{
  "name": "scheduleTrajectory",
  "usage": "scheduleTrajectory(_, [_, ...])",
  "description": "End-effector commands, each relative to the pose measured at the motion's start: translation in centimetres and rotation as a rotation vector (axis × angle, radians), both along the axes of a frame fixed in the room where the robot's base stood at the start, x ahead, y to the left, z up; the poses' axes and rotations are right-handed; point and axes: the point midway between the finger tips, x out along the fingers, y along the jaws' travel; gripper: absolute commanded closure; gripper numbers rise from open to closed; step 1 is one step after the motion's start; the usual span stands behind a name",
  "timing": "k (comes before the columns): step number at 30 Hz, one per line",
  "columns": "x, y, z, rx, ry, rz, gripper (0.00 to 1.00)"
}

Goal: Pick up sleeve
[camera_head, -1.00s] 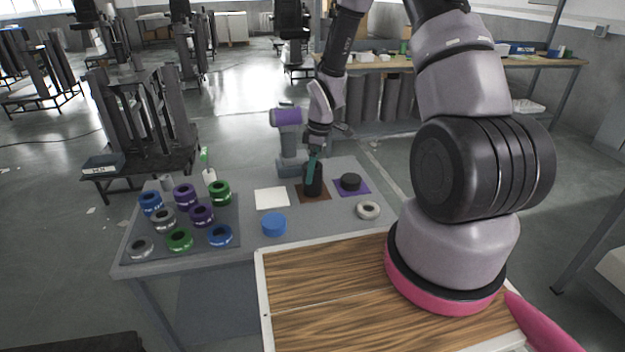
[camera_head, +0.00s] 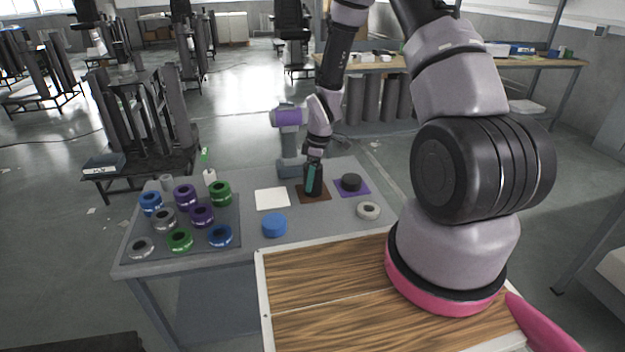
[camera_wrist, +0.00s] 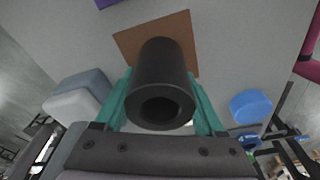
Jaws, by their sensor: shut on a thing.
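The sleeve (camera_wrist: 160,72) is a black hollow cylinder, with its open bore facing the camera in the wrist view. It stands on a brown square mat (camera_head: 326,194) on the grey table. My gripper (camera_head: 313,180) is over the mat in the head view, with its teal fingers on the sleeve. In the wrist view my gripper (camera_wrist: 160,100) has one finger on each side of the sleeve, shut on it. The fingers and wrist hide part of the sleeve in the head view. I cannot tell whether its base touches the mat.
A black round piece (camera_head: 351,182) is on a purple mat (camera_head: 362,190) to the right. A white ring (camera_head: 368,211), blue cylinder (camera_head: 274,225) and white sheet (camera_head: 272,199) lie nearby. Several coloured rings sit on a dark tray (camera_head: 232,241) at left. A grey-purple device (camera_head: 289,118) stands close behind.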

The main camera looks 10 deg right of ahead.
Motion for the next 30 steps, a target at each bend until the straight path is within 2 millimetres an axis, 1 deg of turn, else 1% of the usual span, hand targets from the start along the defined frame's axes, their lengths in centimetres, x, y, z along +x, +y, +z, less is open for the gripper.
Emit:
scheduleTrajectory(5, [0.1, 0.0, 0.8, 0.000, -0.002, 0.001, 1.00])
scheduleTrajectory(8, [0.2, 0.0, 2.3, 0.000, -0.005, -0.001, 1.00])
scheduleTrajectory(15, [0.2, 0.0, 7.0, 0.000, -0.005, -0.002, 1.00])
scheduleTrajectory(18, [0.1, 0.0, 8.5, 0.001, -0.004, 0.000, 1.00])
scheduleTrajectory(24, [0.1, 0.0, 10.9, 0.001, -0.003, -0.001, 1.00])
scheduleTrajectory(30, [0.1, 0.0, 12.5, 0.000, -0.003, 0.001, 1.00])
